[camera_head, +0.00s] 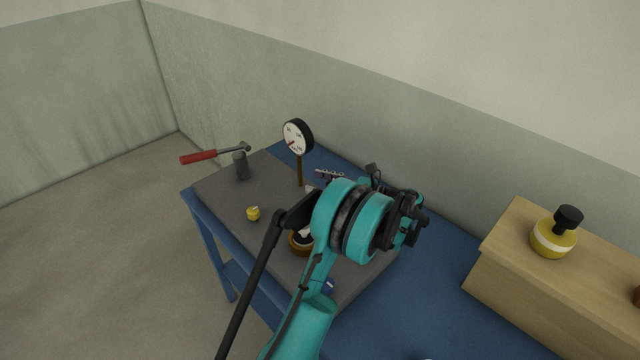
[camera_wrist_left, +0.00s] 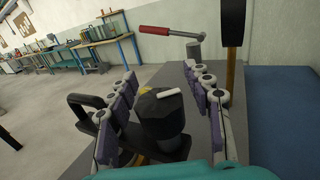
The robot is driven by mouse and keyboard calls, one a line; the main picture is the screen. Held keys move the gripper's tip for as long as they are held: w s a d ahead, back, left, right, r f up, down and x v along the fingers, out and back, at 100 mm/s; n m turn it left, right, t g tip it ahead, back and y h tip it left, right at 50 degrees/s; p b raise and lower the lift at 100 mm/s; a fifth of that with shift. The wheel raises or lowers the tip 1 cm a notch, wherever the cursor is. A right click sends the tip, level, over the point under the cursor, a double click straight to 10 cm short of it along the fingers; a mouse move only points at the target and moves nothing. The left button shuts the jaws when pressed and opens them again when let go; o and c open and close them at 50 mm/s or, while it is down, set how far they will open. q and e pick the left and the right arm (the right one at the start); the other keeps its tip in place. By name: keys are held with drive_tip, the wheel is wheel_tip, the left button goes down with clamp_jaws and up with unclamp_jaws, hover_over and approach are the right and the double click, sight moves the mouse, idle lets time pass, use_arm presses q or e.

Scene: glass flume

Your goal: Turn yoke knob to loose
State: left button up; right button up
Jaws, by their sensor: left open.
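The yoke knob (camera_wrist_left: 162,112), black and faceted with a white mark on top, stands at the centre of the left wrist view. Its dark top and white mark also show in the head view, where the knob (camera_head: 303,237) sits above a brass-brown ring, partly covered by my arm. My left gripper (camera_wrist_left: 160,74) is open, with one purple-padded finger on each side of the knob. I cannot tell whether either finger touches it. In the head view the teal wrist hides most of the fingers. My right gripper is not in view.
A gauge (camera_head: 297,138) on a brass stem stands behind the knob. A red-handled tool (camera_head: 200,156) reaches out from a grey post (camera_head: 241,166). A small yellow piece (camera_head: 253,213) lies left of the knob. A wooden box (camera_head: 500,262) with a yellow bottle (camera_head: 550,242) stands right.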

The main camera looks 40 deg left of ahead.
use_arm(q)
clamp_jaws()
drive_tip(key=shift+m+t, duration=0.3)
drive_tip(key=shift+t, duration=0.1)
drive_tip(key=shift+w+d+m+t+h+b, duration=0.2)
drive_tip(key=shift+w+m+t+h+b, duration=0.45)
drive_tip(key=shift+m+t, duration=2.1)
drive_tip(key=shift+w+d+m+t+h+b, duration=0.25)
drive_tip(key=shift+w+m+t+h, duration=1.1)
drive_tip(key=shift+t, duration=2.35)
drive_tip(key=shift+w+d+m+t+h+b, duration=0.1)
drive_tip(key=shift+m+t+h+b, duration=0.5)
drive_tip(key=shift+m+t, duration=2.4)
drive_tip(key=shift+t, duration=0.35)
unclamp_jaws()
